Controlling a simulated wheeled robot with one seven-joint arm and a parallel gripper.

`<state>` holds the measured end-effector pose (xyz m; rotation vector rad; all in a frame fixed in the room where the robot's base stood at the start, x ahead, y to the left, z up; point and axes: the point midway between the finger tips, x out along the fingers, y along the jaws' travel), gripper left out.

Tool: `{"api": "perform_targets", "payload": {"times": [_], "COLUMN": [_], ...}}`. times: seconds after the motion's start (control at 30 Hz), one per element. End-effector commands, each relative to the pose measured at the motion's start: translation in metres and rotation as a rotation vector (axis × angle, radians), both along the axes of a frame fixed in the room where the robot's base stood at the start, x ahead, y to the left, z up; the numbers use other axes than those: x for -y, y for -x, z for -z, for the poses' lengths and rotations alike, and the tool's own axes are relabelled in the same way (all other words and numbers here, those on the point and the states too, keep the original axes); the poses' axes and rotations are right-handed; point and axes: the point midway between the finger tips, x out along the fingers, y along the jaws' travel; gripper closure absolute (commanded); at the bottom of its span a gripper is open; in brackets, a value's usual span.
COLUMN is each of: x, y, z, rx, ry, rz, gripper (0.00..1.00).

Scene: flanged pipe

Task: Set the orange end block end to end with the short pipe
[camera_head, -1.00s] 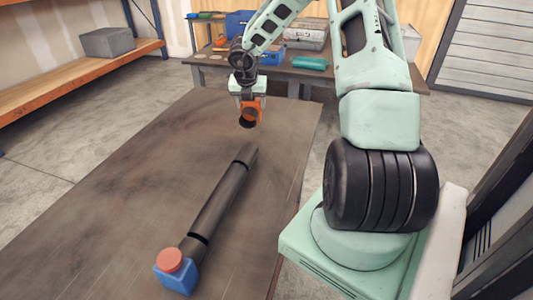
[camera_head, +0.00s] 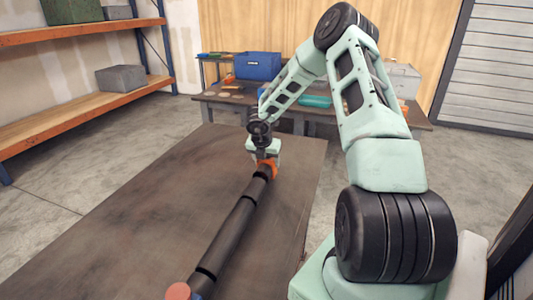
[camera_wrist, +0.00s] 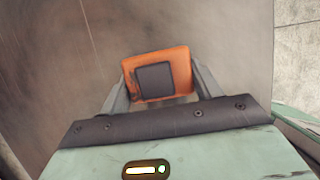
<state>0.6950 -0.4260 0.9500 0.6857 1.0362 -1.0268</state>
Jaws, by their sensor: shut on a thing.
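My gripper (camera_head: 266,157) is shut on the orange end block (camera_head: 269,165), low over the table at the far end of a dark pipe line. In the wrist view, the orange block (camera_wrist: 181,73) sits between both fingers, with a dark square on its upper face. The short pipe (camera_head: 257,184) seems to be the far section of the line, lying along the table beyond the long dark section (camera_head: 230,233). The block appears in line with its far end. I cannot tell whether they touch; the joint is partly hidden.
A round red top (camera_head: 178,291) shows at the line's near end. The brown table (camera_head: 130,215) is clear to the left of the pipe. Behind stands a workbench with a blue bin (camera_head: 257,66); orange shelving (camera_head: 85,105) is at the left.

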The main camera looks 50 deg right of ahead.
Motion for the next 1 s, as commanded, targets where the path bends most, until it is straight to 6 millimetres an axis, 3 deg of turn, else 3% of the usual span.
{"api": "perform_targets", "payload": {"times": [0.53,0.57,0.63,1.0], "x": [0.001,0.000,0.000,0.000], "y": [-0.002,0.000,0.000,0.000], "z": [0.013,0.015,0.014,0.009], "rx": [0.005,0.001,0.002,0.002], "ry": [0.003,0.001,0.000,0.001], "rz": [0.000,0.000,0.001,0.000], "gripper": [1.00,0.34,0.15,0.15]}}
